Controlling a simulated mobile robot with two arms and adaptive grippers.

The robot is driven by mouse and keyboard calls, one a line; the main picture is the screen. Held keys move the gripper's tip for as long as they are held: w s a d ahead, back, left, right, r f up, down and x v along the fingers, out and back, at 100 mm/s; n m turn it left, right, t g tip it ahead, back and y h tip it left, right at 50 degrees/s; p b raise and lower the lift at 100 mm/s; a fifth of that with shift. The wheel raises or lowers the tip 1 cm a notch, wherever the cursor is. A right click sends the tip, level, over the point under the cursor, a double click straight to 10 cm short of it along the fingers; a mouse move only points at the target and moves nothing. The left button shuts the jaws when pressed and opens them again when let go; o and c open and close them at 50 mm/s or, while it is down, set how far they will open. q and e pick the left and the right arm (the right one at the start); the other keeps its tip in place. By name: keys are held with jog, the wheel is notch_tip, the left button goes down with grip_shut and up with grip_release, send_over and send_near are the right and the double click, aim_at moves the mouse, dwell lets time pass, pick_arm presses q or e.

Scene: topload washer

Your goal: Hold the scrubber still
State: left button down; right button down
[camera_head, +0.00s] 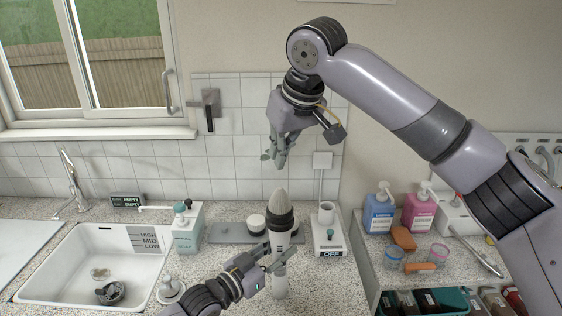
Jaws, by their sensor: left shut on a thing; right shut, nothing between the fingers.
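The scrubber (280,218) appears to be the upright, pale, tapered thing with dark bands, standing above the counter. My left gripper (278,258) comes in from the lower left and is shut around its lower shaft. The fingers hide part of the shaft, and I cannot tell whether its lower end touches the counter. My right gripper (274,156) hangs above and slightly left of the scrubber's tip, in front of the wall, shut and empty. It is apart from the scrubber.
A white sink (60,252) with a dark round item is at left. A teal-and-white dispenser (187,232) stands beside it. A box marked OFF (331,252) is right of the scrubber. Blue (379,213) and pink (419,211) pump bottles stand farther right. The front counter between is mostly clear.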

jog(key=shift+r, duration=0.2)
pick_arm(q)
jog(key=c, duration=1.1)
grip_release()
jog(key=o, duration=0.5)
jog(key=shift+o, duration=0.2)
